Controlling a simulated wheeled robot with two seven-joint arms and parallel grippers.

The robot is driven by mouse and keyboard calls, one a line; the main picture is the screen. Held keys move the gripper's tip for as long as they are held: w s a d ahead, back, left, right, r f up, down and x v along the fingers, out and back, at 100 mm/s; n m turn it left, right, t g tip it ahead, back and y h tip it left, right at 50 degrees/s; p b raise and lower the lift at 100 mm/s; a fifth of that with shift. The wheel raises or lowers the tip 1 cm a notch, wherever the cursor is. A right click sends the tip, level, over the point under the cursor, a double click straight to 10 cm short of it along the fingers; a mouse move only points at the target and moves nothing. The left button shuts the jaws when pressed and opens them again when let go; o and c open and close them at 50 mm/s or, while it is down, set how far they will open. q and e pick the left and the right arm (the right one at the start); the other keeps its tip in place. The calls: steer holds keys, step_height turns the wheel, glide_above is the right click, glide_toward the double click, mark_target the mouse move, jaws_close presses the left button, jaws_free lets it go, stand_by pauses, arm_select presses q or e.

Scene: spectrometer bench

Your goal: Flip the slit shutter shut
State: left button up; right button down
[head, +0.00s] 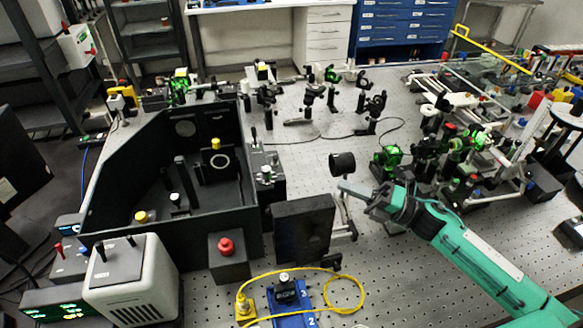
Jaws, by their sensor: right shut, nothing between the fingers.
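The open-topped black spectrometer box (105,190) stands on the left of the bench. On its right wall is a small slit assembly (268,178) with silver knobs and an upright dark lever (253,134). I cannot tell for sure which part is the slit shutter or how it is set. My right gripper (345,187) comes in from the right, shut and empty, its fingers pointing left. In the picture it is right of the slit assembly, with a gap between. My left gripper is out of view.
A round black lens mount (342,164) stands close to my right gripper. A black flat panel (304,226) is in front of the slit assembly. A red button box (227,250), a blue device (290,300) and a yellow cable (345,296) are nearer. Crowded optics (440,155) fill the right.

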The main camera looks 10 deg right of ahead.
steer(key=p, duration=0.6)
glide_toward(275, 160)
steer(key=w+x, duration=0.1)
steer(key=x, duration=0.4)
steer(key=shift+w+a+r+p, duration=0.1)
steer(key=shift+w+a+p, duration=0.05)
steer(key=shift+a+p, duration=0.25)
steer(key=shift+r+m+p, duration=0.15)
steer(key=shift+m+p, duration=0.25)
steer(key=shift+p, duration=0.05)
